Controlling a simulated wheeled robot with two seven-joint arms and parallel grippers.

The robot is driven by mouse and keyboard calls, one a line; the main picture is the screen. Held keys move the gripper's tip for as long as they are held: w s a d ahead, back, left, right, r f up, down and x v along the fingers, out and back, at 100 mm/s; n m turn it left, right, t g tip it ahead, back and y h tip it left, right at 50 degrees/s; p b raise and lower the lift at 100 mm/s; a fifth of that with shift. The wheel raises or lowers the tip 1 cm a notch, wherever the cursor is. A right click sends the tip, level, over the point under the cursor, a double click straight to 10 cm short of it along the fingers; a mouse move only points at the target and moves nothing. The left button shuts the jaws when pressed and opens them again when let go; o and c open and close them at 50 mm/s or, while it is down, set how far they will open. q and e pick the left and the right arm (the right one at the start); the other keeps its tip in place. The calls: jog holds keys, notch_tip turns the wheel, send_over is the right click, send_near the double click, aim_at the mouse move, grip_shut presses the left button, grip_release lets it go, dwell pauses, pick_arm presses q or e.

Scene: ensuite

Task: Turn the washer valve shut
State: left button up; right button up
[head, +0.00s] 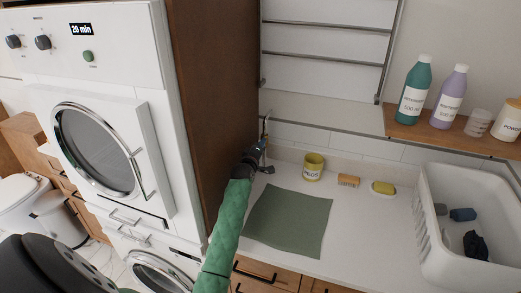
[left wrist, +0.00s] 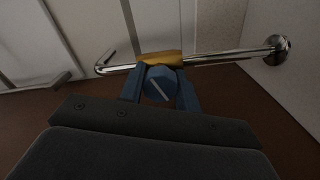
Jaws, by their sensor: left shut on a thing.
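The washer valve has a yellow-brass body (left wrist: 162,58) on a chrome pipe (left wrist: 225,58). Its blue round knob (left wrist: 158,84) carries a pale line that runs slantwise to the pipe. My left gripper (left wrist: 160,92) has its blue fingers on either side of the knob and is shut on it. In the head view my left gripper (head: 258,150) reaches the valve beside the brown cabinet panel, above the back of the counter. It hides most of the valve there. My right gripper is not in view.
The white stacked washer and dryer (head: 90,120) stand left of the brown panel (head: 205,100). A green mat (head: 290,222), a yellow cup (head: 313,166), a brush (head: 348,181) and a sponge (head: 383,187) lie on the counter. A white basket (head: 455,225) stands right; bottles line a shelf (head: 450,135).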

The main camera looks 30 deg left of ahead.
pick_arm(q)
jog(key=m, duration=0.1)
jog(key=m+b, duration=0.1)
jog(key=m, duration=0.1)
jog(key=shift+d+f, duration=0.15)
jog(key=shift+f, duration=0.15)
jog(key=shift+m, duration=0.8)
jog(key=o, duration=0.9)
jog(key=shift+o, duration=0.3)
jog(key=shift+s+r, duration=0.1)
jog(key=shift+r, duration=0.05)
jog(key=shift+s+b, duration=0.25)
jog(key=shift+b, duration=0.15)
jog(key=b+v, duration=0.3)
jog(key=v, duration=0.4)
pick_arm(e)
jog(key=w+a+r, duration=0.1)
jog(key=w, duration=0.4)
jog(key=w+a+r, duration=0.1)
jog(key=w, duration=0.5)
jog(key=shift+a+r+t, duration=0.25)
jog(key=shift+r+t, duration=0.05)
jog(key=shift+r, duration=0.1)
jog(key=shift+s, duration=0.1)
